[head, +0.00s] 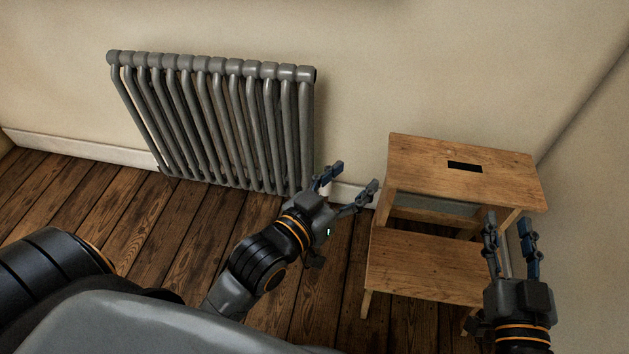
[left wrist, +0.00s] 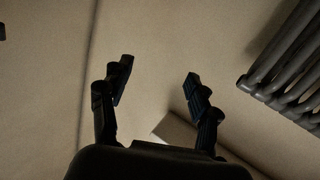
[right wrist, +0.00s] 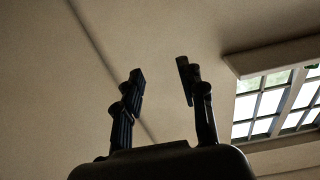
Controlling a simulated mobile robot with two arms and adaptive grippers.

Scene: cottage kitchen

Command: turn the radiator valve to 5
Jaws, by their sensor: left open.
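A grey column radiator (head: 215,120) stands against the wall at the left in the head view. Its end also shows at the upper right of the left wrist view (left wrist: 290,68). I cannot make out the valve or its numbers; the radiator's lower right end is near my left gripper. My left gripper (head: 348,184) is open and empty, just right of the radiator's lower right corner, with its fingers towards the wall. My right gripper (head: 510,236) is in front of the wooden step stool at the right. Its fingers stand apart with nothing between them in the right wrist view (right wrist: 160,85).
A wooden step stool (head: 425,262) with two levels stands right of my left gripper and close to the right wall. A pale skirting board (head: 85,148) runs along the wall. The plank floor (head: 110,210) before the radiator is clear. A window (right wrist: 275,105) shows in the right wrist view.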

